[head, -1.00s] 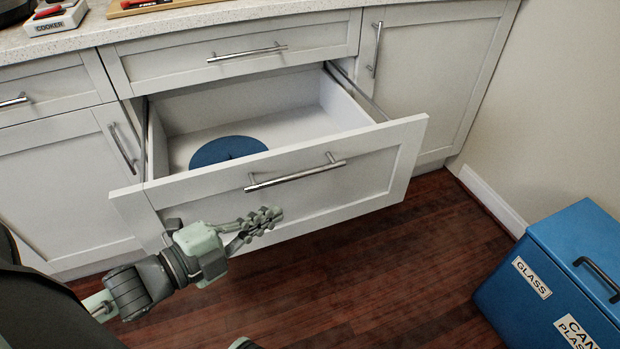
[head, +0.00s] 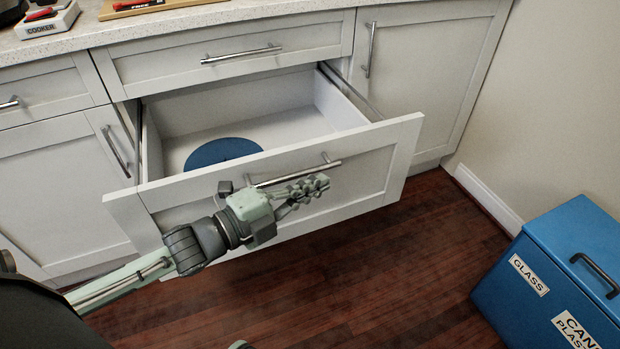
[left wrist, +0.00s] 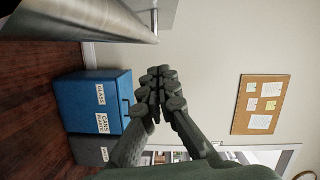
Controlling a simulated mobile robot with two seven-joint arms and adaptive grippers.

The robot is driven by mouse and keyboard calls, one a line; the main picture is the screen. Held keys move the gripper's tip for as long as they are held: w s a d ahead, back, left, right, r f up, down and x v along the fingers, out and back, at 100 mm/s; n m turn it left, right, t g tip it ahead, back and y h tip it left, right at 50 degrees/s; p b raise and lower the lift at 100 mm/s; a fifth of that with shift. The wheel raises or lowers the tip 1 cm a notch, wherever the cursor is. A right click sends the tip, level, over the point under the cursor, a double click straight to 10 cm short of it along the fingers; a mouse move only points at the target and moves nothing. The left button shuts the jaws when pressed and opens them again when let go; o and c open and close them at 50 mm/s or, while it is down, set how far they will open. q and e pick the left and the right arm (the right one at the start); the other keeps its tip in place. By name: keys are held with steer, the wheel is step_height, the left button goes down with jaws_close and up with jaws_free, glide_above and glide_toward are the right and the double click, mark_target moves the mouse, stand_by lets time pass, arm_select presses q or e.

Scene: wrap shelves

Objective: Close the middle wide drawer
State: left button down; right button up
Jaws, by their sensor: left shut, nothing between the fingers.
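The middle wide drawer (head: 375,165) is pulled out, with its white inside showing and a round blue object (head: 222,151) lying in it. Its bar handle (head: 328,168) runs across the front and is partly hidden by my left gripper. My left gripper (head: 322,182) is shut and empty, in front of the drawer face and just below the right part of the handle. In the left wrist view its fingers (left wrist: 158,75) are together, and a metal bar (left wrist: 115,15) shows large at the upper left. I cannot tell whether the gripper touches the drawer. My right gripper is not in view.
A shut drawer (head: 130,75) is above, and a shut cupboard door (head: 440,80) is to the right. A blue recycling bin (head: 500,290) stands at the lower right. The wooden floor (head: 400,270) between is clear.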

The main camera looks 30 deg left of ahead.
arm_select(q)
steer(key=shift+w+a+f, duration=0.2)
steer(key=shift+w+a, duration=0.45)
steer(key=shift+a, duration=0.15)
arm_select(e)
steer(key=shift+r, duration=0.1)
